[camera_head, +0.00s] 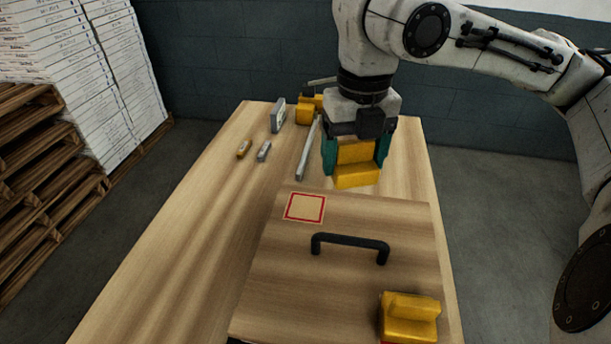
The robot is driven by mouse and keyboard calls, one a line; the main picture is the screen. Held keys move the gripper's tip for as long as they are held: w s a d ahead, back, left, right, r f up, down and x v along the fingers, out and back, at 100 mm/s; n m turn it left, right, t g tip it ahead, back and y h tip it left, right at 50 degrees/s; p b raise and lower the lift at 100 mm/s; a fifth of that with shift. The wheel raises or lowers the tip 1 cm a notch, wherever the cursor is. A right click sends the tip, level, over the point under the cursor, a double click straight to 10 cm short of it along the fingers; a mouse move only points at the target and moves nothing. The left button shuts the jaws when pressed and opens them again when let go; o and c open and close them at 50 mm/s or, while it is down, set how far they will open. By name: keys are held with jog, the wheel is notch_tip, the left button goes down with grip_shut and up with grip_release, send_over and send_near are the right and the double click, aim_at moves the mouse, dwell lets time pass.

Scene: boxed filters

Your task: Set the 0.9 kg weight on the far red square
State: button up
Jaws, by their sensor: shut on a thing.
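My gripper (356,167), with teal fingers, is shut on a yellow block-shaped weight (357,178). It holds the weight beyond the far edge of a wooden panel with a black handle. The far red square (305,207) is an outline at the panel's far left corner, and it is empty. The held weight is to the right of that square and farther back. Whether it touches anything below is hard to tell. A second yellow weight (410,318) stands on the panel's near right corner, with a bit of red at its lower edge. No mass marking is readable on either weight.
The black handle (350,243) rises from the middle of the panel (290,285). On the table (185,230) behind lie a long grey bar (308,150), small grey and yellow pieces, and a yellow tool (307,109). The table's left side is clear. Stacked white boxes (105,70) stand left.

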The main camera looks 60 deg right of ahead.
jog(key=p, duration=0.2)
jog(key=shift+w+a+r+p, duration=0.15)
jog(key=shift+w+a+p, duration=0.1)
jog(key=shift+p, duration=0.05)
jog(key=w+f, duration=0.4)
jog(key=w+a+f, duration=0.1)
jog(key=w+f, duration=0.1)
jog(key=shift+w+f+p, duration=0.25)
jog(key=shift+f+p, duration=0.05)
jog(key=shift+f, duration=0.05)
jog(key=f, duration=0.2)
jog(key=shift+w+f, duration=0.35)
jog(key=shift+f, duration=0.55)
jog(key=shift+f, duration=0.1)
jog(key=o, duration=1.9)
jog(key=shift+f, duration=0.1)
jog(key=shift+c, duration=0.2)
jog(key=shift+a, duration=0.1)
notch_tip(320, 180, up, 12)
